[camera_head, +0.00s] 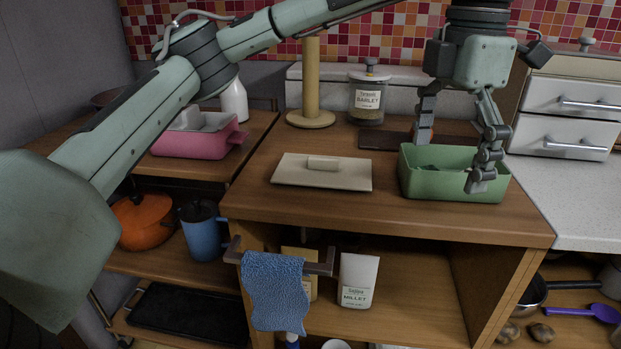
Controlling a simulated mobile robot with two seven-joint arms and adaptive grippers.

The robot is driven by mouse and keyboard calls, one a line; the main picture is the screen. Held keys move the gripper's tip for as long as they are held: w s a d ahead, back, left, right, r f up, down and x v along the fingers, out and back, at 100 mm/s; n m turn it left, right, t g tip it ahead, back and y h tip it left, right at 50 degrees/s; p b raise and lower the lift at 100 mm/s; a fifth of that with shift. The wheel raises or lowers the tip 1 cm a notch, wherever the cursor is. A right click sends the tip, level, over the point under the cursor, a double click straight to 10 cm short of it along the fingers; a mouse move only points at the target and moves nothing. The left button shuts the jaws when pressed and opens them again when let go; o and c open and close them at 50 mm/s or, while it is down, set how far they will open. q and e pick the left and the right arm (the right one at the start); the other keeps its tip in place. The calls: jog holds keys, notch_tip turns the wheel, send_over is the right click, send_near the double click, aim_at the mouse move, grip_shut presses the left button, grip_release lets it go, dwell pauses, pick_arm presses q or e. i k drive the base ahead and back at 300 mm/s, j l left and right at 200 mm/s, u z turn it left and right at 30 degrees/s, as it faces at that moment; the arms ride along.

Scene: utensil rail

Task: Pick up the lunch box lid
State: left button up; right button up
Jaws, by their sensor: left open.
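A flat cream lid (345,182) with a raised bar handle lies on the wooden counter, left of an open green box (452,188). It is the only loose lid I can make out clearly; I cannot tell if it belongs to the box. Something green shows inside the box, its shape unclear. My left gripper (452,160) points down over the green box with its fingers spread and empty. One finger is in front of the box's right part, the other near its back left corner. I cannot tell if they touch the box. My right gripper is not in view.
A paper towel stand (311,90) and a barley jar (368,98) stand behind the lid. A pink container (195,143) sits at left. A blue towel (274,290) hangs on the front rail (318,268).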

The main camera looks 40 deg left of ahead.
aim_at(334, 173)
jog(key=j+z, duration=0.1)
jog(key=j, duration=0.25)
jog(key=k+j+z, duration=0.15)
jog(key=j, duration=0.15)
jog(key=j+z, duration=0.1)
jog(key=j, duration=0.2)
jog(key=j+z, duration=0.3)
jog(key=j, duration=0.65)
